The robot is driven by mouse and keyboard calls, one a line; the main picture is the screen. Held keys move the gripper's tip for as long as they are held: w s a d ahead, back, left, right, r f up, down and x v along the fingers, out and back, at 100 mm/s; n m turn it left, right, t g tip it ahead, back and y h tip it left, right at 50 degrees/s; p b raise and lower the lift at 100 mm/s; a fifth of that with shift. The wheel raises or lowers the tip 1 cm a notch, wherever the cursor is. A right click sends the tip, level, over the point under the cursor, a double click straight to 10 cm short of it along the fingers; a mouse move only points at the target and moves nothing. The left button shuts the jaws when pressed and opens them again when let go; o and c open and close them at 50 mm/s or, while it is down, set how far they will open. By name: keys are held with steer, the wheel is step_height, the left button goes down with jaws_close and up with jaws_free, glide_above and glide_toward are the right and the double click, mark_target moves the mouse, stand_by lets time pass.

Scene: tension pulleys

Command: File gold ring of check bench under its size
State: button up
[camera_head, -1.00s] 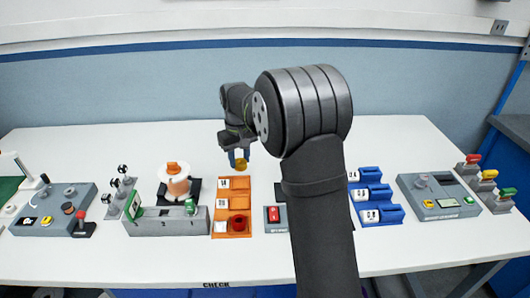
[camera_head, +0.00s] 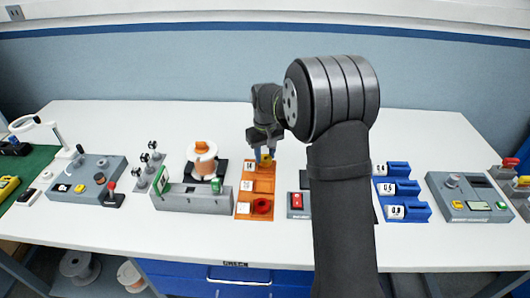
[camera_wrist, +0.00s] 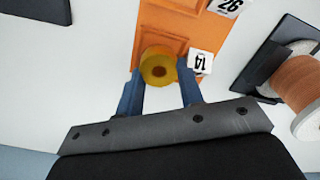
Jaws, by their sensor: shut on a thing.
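My gripper (camera_head: 264,155) is shut on the gold ring (camera_wrist: 158,66), held between its two blue fingers. The gold ring also shows in the head view (camera_head: 266,161). It is over the far end of the orange rack (camera_head: 256,180), at the compartment with the label 14 (camera_wrist: 200,63). I cannot tell whether it touches the rack. A label reading 26 (camera_wrist: 228,5) marks the neighbouring compartment. A red ring (camera_head: 262,206) sits in the front compartment, whose label (camera_head: 243,209) is too small to read surely.
A copper-coloured spool (camera_head: 202,162) and a grey bench unit (camera_head: 193,198) stand left of the rack. A grey box with a red switch (camera_head: 297,201) is close on the right. A blue rack (camera_head: 401,195) stands beyond my arm. The table behind the racks is clear.

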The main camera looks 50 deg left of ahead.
steer(key=shift+f, duration=0.95)
stand_by(1.1)
steer(key=o, duration=1.1)
steer(key=shift+o, duration=0.2)
steer(key=shift+s, duration=0.1)
steer(key=shift+c, duration=0.6)
